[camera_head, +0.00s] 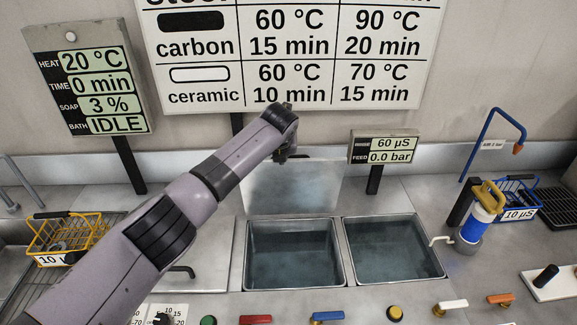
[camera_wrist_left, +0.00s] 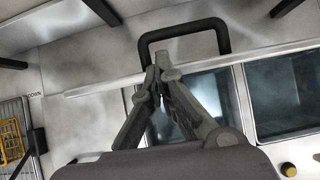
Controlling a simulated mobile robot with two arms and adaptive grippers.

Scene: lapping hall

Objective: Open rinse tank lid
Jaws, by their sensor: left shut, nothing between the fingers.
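The lid (camera_head: 290,188), a grey metal panel, stands raised behind the left of two open, water-filled basins (camera_head: 293,255). The open basin also shows in the left wrist view (camera_wrist_left: 205,95). My left gripper (camera_head: 284,154) is at the top edge of the lid, partly hidden by my arm. In the left wrist view, the gripper (camera_wrist_left: 160,62) is shut and empty, its fingertips near a black U-shaped handle (camera_wrist_left: 186,27). I cannot tell whether they touch the handle. My right gripper is not in view.
A second open basin (camera_head: 393,250) is to the right. The rinse display (camera_head: 384,150) stands behind it. A blue-and-white cylinder (camera_head: 476,222) and a blue basket (camera_head: 517,194) stand at right. A yellow basket (camera_head: 62,236) is at left. Coloured controls (camera_head: 328,316) line the front.

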